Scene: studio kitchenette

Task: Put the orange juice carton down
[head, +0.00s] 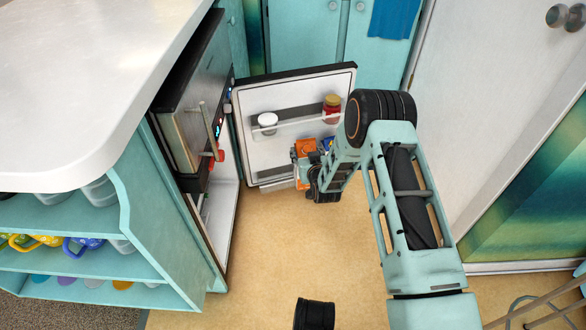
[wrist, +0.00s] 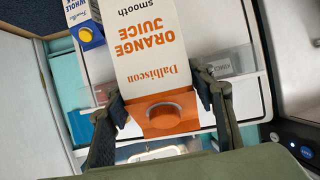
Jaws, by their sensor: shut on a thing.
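The orange juice carton (wrist: 150,50) is white with an orange top and an orange cap, and it fills the middle of the wrist view. Its orange top shows in the head view (head: 305,147) in front of the open fridge door (head: 262,165). My gripper (wrist: 165,100) has one finger on each side of the carton near its top and is shut on it. In the head view my gripper (head: 303,170) is low beside the door. The carton's base is hidden, so I cannot tell whether it touches a shelf.
A blue and white milk carton (wrist: 85,25) stands beside the juice. A red jar (head: 332,108) and a white-lidded container (head: 267,121) sit on the door shelf. The fridge's control panel (wrist: 295,140) is close on the right. The floor (head: 290,245) in front is mostly clear.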

